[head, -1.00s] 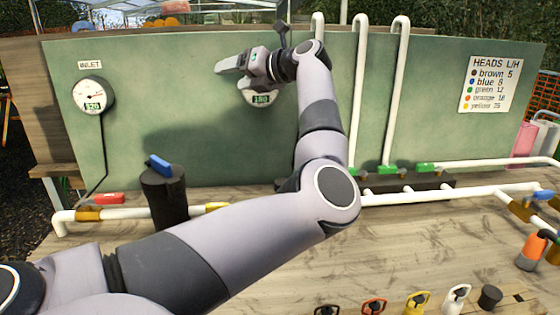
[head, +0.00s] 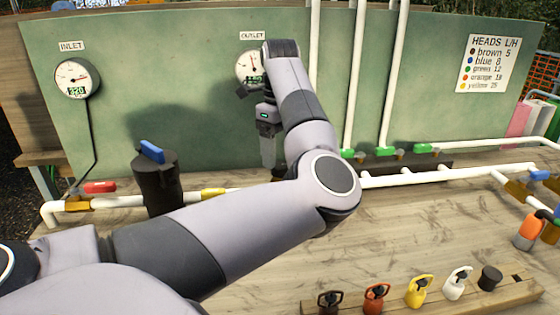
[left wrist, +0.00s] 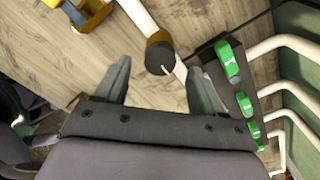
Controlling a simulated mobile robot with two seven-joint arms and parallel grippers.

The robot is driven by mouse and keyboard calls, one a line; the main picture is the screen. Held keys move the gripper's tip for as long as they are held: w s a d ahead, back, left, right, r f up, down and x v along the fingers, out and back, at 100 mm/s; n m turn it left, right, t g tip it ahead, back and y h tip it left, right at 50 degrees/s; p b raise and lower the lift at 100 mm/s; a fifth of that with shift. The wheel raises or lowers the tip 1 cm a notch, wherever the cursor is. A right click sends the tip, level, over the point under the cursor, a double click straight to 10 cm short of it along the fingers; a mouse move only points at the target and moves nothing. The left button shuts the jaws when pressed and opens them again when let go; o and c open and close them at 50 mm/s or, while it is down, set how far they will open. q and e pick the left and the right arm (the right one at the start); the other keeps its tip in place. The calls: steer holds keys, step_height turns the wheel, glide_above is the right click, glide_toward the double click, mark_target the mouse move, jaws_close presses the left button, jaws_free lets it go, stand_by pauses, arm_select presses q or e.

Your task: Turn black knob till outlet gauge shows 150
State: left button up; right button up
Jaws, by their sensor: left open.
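The black knob (left wrist: 160,57) shows in the left wrist view as a round dark cap on a brown body in the white pipe. My left gripper (left wrist: 160,88) is open, its two fingers on either side of the knob's place in the picture; I cannot tell if they touch it. In the head view my left gripper (head: 268,150) points down in front of the green panel, and the knob is mostly hidden there. The outlet gauge (head: 247,66) hangs on the panel; my arm partly covers its face and digits, so the reading is unclear. My right gripper is not in view.
The inlet gauge (head: 77,79) reads 320. A black canister (head: 158,185) with a blue handle stands left of my gripper. Green valves (left wrist: 228,62) line the manifold to the right. Several coloured hose heads (head: 419,292) stand at the bench front.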

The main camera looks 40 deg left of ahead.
arm_select(q)
steer(key=shift+f, duration=1.45)
steer(key=c, duration=1.1)
steer(key=shift+o, duration=0.2)
steer(key=shift+n+b, duration=0.45)
steer(key=shift+n, duration=2.55)
steer(key=shift+a, duration=0.1)
steer(key=o, duration=1.1)
steer(key=shift+c, duration=0.2)
